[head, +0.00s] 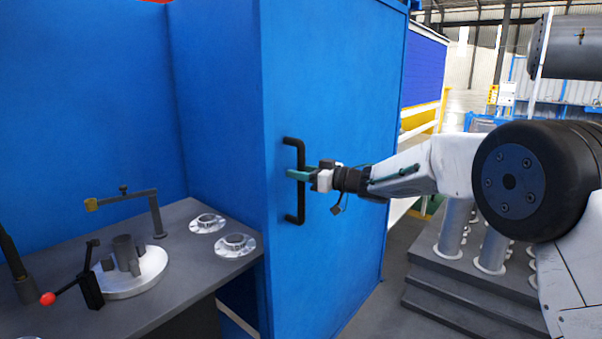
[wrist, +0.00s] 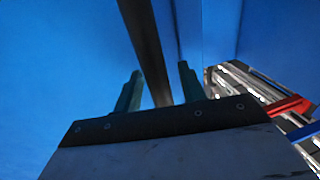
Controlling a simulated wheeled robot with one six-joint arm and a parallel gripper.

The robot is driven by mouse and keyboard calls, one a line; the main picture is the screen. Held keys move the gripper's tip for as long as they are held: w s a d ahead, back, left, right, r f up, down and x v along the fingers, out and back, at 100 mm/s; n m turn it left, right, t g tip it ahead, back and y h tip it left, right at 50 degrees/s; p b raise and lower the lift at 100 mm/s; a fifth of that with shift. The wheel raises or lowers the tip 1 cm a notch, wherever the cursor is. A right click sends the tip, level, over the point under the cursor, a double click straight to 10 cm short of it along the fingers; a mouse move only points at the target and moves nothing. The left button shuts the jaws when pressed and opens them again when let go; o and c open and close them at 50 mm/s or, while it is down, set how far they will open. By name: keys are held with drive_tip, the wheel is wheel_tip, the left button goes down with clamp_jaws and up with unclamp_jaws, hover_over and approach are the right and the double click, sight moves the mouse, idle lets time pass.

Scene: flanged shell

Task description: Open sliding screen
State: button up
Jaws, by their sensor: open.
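The sliding screen (head: 345,90) is a tall blue panel with a black vertical bar handle (head: 301,212) near its left edge. My gripper (head: 298,175) reaches in from the right at the middle of the handle. In the wrist view, the dark handle bar (wrist: 146,45) runs between the two green fingers of my gripper (wrist: 158,85). The fingers are apart, with visible gaps beside the bar. I cannot tell whether either finger touches it.
Left of the screen, a grey worktable (head: 185,265) carries flanged metal parts (head: 235,244) and a round fixture (head: 130,272) with a red-knobbed lever. Grey steps (head: 465,300) with metal cylinders stand at the right. A blue wall encloses the table.

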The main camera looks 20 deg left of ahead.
drive_tip(key=d, duration=0.7)
drive_tip(key=shift+s+d, duration=0.35)
drive_tip(key=shift+s, duration=0.05)
